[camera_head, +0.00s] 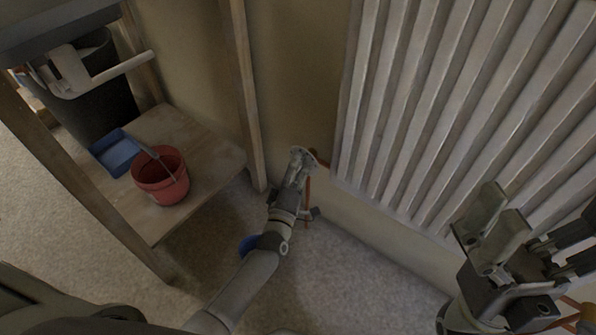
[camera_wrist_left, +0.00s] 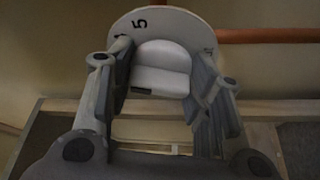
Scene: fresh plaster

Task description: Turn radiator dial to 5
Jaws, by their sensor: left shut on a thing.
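The white radiator dial (camera_wrist_left: 163,62) sits between the fingers of my left gripper (camera_wrist_left: 160,85) in the left wrist view, and the fingers are shut on it. Its pale round collar (camera_wrist_left: 185,24) carries a black 5, turned sideways, at the upper left. Another mark beside it is partly hidden by the left finger. In the head view my left gripper (camera_head: 299,163) reaches the lower left corner of the ribbed radiator (camera_head: 440,110) and mostly covers the dial. My right gripper (camera_head: 530,235) is empty, its fingers apart, in front of the radiator at the right.
A copper pipe (camera_wrist_left: 265,35) runs right from behind the dial. A wooden shelf unit (camera_head: 205,160) on the left holds a red bucket (camera_head: 160,184) and a blue tray (camera_head: 117,157). Carpet (camera_head: 340,275) lies below the radiator.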

